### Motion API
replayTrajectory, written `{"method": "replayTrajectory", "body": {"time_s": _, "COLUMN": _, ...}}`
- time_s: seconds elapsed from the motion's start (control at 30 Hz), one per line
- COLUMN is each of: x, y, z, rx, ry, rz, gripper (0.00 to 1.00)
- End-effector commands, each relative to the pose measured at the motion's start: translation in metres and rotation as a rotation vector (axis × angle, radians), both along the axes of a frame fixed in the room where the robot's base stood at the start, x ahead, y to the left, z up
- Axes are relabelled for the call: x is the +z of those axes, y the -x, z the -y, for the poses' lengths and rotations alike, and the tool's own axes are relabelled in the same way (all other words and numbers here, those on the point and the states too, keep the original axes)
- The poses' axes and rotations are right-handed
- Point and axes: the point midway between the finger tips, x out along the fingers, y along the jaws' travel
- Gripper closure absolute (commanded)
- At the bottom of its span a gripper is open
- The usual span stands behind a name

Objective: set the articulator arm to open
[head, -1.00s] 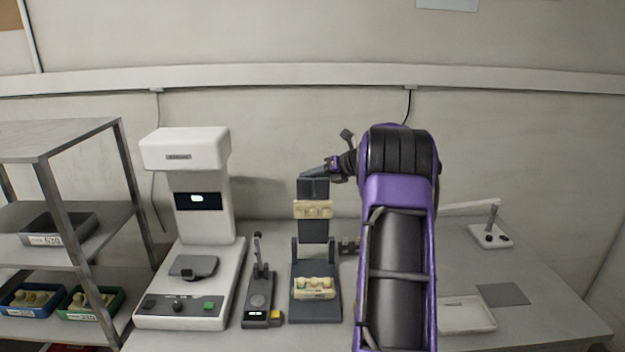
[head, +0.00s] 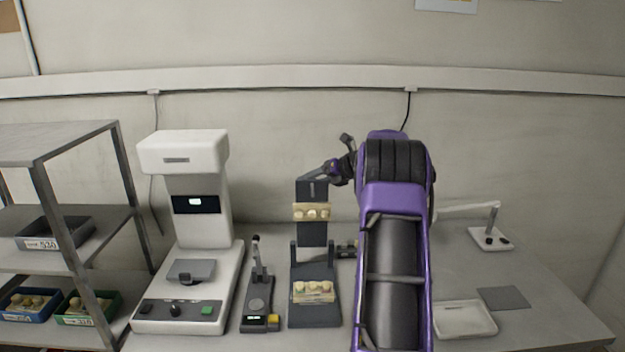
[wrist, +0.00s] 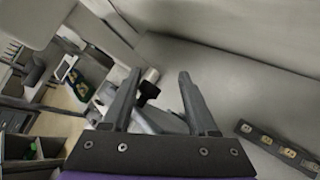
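The articulator is a dark grey device whose base (head: 315,316) stands on the bench, with a tooth cast (head: 314,291) on it. Its arm (head: 313,228) stands upright at the back, with another cast (head: 311,212) on its face. My gripper (head: 312,178) is at the top end of this arm, reaching in from the right; whether it touches cannot be told. In the wrist view my gripper (wrist: 160,74) has its two fingers apart. Grey and white surfaces show between and beyond them, and I cannot tell whether any lies within the grip.
A white scanner-like machine (head: 200,215) and a small dark device with an upright lever (head: 257,300) stand left of the articulator. A metal shelf (head: 75,225) with bins is at far left. A white tray (head: 465,320) and grey mat (head: 503,298) lie at right.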

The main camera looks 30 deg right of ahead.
Motion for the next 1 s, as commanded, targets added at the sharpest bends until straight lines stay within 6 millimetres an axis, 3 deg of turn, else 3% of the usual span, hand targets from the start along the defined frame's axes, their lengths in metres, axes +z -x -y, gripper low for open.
{"method": "replayTrajectory", "body": {"time_s": 0.37, "x": 0.011, "y": 0.008, "z": 0.003, "rx": 0.0, "ry": 0.001, "rz": 0.006, "gripper": 0.4}}
{"method": "replayTrajectory", "body": {"time_s": 1.0, "x": 0.081, "y": 0.12, "z": 0.053, "rx": -0.001, "ry": 0.001, "rz": 0.004, "gripper": 0.4}}
